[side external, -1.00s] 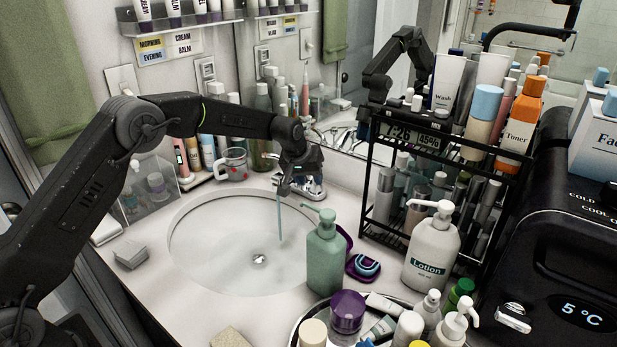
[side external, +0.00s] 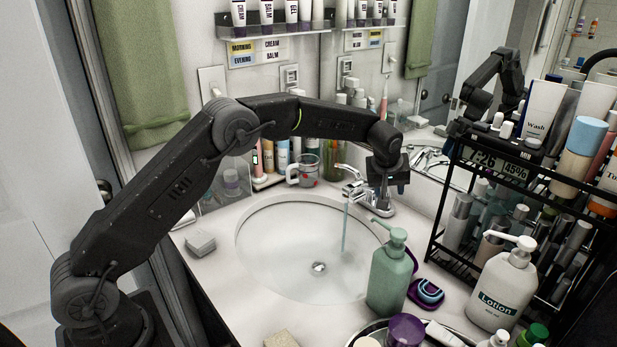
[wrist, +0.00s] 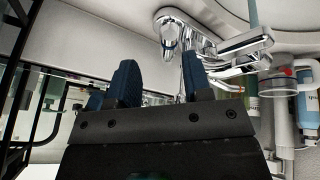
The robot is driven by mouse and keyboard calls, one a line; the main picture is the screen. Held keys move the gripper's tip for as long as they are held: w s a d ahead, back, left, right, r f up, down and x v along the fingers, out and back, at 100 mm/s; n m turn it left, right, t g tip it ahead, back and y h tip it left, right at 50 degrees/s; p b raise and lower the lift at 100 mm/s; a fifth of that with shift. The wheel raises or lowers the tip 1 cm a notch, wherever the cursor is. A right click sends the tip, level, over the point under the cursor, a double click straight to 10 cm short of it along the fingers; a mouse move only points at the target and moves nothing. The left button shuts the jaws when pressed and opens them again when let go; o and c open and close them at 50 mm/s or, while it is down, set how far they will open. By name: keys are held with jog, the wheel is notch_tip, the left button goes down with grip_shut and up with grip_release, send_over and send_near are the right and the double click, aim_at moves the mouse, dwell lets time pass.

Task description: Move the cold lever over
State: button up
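The chrome faucet (side external: 371,197) stands at the back right rim of the white sink, and a stream of water (side external: 345,228) falls from its spout into the basin. One lever (side external: 350,172) shows left of my gripper. The other side is partly hidden by my gripper. In the wrist view the spout (wrist: 245,41) and a rounded lever end (wrist: 168,36) lie beyond the fingers. No hot or cold mark is readable. My gripper (side external: 386,189) points down at the faucet's right side. In the wrist view its blue fingers (wrist: 156,88) are apart with nothing held; contact with a lever cannot be told.
A green pump bottle (side external: 390,275) stands at the sink's front right, beside a purple case (side external: 428,292). A glass mug (side external: 306,171) and several tubes stand behind the sink. A black rack (side external: 447,215) with bottles is at the right. The basin (side external: 290,260) is clear.

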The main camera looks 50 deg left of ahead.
jog(key=v, duration=1.1)
jog(key=s+r+m+t+h, duration=0.1)
jog(key=s+m+t, duration=0.1)
jog(key=s+m, duration=0.6)
jog(key=s+r+m+t, duration=0.1)
jog(key=s+m+t, duration=0.1)
jog(key=s+m, duration=0.6)
jog(key=shift+s+a+r+h, duration=0.4)
jog(key=shift+s+a, duration=0.1)
jog(key=shift+s, duration=2.2)
jog(key=w+f+n+g+y, duration=0.1)
jog(key=w+f+n+g, duration=0.1)
jog(key=w+n, duration=0.65)
jog(key=w+f+n+g, duration=0.2)
jog(key=w+n, duration=0.4)
jog(key=w, duration=0.6)
jog(key=x, duration=1.2)
jog(key=shift+w+a+f, duration=0.3)
jog(key=shift+c, duration=0.2)
